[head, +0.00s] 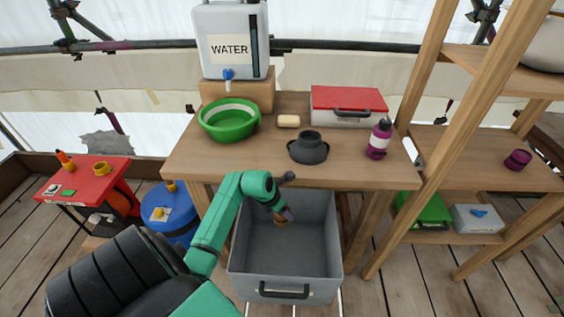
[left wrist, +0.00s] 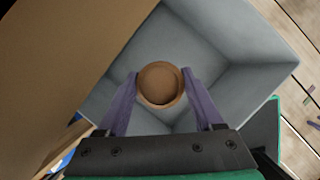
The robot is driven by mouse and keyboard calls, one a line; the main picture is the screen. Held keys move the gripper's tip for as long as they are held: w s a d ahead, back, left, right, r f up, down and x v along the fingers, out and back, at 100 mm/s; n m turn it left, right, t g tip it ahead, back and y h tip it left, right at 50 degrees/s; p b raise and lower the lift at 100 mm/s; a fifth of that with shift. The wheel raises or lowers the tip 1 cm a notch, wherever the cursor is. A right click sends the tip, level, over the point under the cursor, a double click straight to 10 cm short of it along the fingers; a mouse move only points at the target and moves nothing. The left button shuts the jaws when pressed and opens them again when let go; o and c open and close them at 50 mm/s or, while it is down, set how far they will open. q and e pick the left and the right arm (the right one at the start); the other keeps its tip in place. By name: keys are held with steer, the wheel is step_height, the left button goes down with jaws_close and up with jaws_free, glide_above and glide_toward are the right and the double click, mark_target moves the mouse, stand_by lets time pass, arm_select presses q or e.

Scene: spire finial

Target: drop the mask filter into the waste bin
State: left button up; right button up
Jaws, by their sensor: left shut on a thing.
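The mask filter, a round brown piece with a raised rim (left wrist: 160,84), sits between the purple fingers of my left gripper (left wrist: 159,90). In the head view the filter (head: 280,219) shows small at the tip of my left gripper (head: 284,214). The gripper is shut on it and points down into the waste bin. The waste bin is an open grey box with a dark front handle; its inner floor (head: 285,255) looks bare in the head view. The bin (left wrist: 235,90) also fills the background of the left wrist view. My right gripper is not in view.
The wooden table (head: 225,160) stands just behind the bin, holding a green basin (head: 230,131), a black dish-shaped piece (head: 308,150), a purple bottle (head: 379,140) and a red-lidded box (head: 348,98). A blue drum (head: 170,222) is left, a wooden shelf (head: 470,180) right.

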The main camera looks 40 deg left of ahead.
arm_select(q)
steer(key=o, duration=1.4)
steer(key=shift+r, duration=0.1)
steer(key=v, duration=1.4)
steer(key=shift+r, duration=0.2)
